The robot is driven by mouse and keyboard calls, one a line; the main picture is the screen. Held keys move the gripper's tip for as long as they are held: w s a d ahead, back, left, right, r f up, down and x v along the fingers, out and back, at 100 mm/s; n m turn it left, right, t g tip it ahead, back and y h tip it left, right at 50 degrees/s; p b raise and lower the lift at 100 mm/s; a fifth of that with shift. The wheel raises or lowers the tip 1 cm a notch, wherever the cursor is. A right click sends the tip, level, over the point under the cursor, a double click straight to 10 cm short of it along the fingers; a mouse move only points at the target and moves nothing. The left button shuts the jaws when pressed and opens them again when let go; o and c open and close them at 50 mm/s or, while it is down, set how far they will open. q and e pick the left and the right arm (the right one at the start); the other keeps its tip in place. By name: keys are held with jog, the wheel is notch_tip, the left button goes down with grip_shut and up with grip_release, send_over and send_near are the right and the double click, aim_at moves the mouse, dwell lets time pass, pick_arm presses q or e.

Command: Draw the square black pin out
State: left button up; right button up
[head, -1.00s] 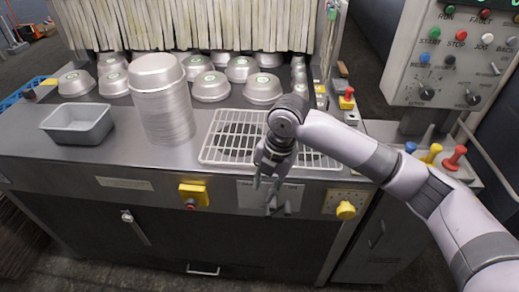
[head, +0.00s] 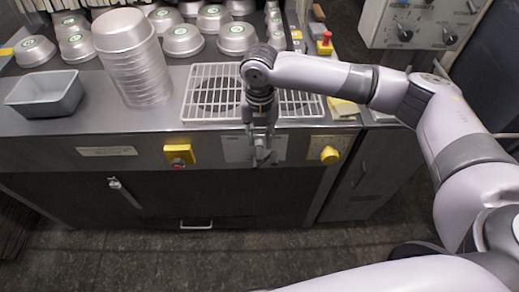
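My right gripper (head: 264,158) hangs fingers-down in front of the counter's front panel, just below the wire rack. Its fingers look parted, and I see nothing held between them. Behind it is a pale plate (head: 236,149) on the panel, partly covered by the fingers. I cannot make out a square black pin; if it is at that plate, the gripper hides it. I cannot tell whether the fingers touch the panel. My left gripper is out of view.
A yellow knob (head: 329,155) is right of the gripper, and a yellow block with a red button (head: 179,157) is left. A white wire rack (head: 205,105), stacked pans (head: 134,62) and a grey tin (head: 46,97) are on the counter. The floor in front is clear.

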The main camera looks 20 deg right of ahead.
aim_at(260, 155)
notch_tip(260, 155, down, 8)
jog(key=shift+r+p, duration=0.2)
jog(key=shift+p, duration=0.2)
grip_shut()
dwell(0.6)
